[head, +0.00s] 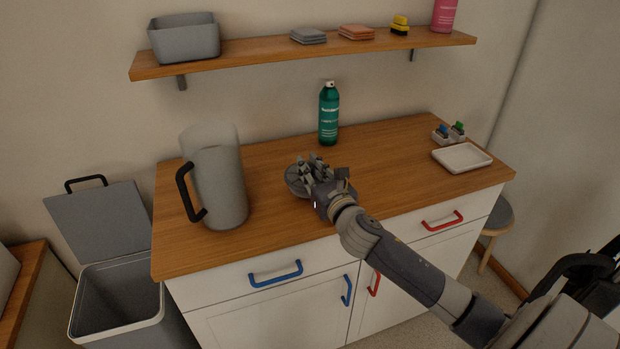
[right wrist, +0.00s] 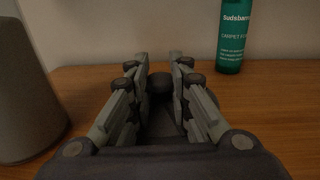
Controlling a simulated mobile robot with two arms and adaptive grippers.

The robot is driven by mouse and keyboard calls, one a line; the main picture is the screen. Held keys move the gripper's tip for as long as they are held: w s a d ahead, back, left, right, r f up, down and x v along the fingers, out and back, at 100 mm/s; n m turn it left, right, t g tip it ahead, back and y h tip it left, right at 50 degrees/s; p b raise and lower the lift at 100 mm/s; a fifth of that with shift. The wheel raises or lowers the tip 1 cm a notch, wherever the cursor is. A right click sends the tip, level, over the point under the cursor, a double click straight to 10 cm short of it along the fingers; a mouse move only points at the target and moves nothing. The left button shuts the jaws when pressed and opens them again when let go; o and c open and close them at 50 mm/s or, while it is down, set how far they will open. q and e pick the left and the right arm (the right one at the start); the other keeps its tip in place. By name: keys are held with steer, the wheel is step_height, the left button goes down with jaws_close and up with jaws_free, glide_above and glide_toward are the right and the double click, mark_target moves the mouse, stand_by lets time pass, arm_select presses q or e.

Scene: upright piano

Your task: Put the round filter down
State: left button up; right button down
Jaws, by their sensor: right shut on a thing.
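The round filter (head: 293,182) is a grey disc at the worktop's middle, partly hidden under my right gripper (head: 315,170). My right gripper is shut on it. In the right wrist view, the fingers (right wrist: 160,72) close around a dark rounded part (right wrist: 160,88), likely the filter's knob. The filter is at or just above the wood; I cannot tell whether it touches. My left gripper is not in view.
A grey jug (head: 222,185) with a black handle stands left of the filter. A green spray can (head: 328,115) stands behind it. A white tray (head: 462,158) and small bottles in a holder (head: 449,133) are at the right. Bare worktop (head: 390,165) lies between.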

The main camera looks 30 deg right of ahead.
step_height(320, 180, down, 3)
steer(key=shift+r, duration=0.2)
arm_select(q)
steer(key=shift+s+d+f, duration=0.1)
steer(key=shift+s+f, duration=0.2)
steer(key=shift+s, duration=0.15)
arm_select(e)
steer(key=shift+f, duration=0.2)
arm_select(q)
steer(key=shift+b, duration=0.3)
arm_select(e)
steer(key=shift+f, duration=0.1)
steer(key=c, duration=1.5)
jaws_free()
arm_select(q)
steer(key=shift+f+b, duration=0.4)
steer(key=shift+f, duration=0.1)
arm_select(e)
steer(key=s, duration=0.4)
steer(key=s+a, duration=0.1)
steer(key=s, duration=0.3)
steer(key=s+a, duration=0.1)
steer(key=s, duration=0.3)
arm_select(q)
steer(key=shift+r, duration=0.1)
arm_select(e)
steer(key=shift+r, duration=0.25)
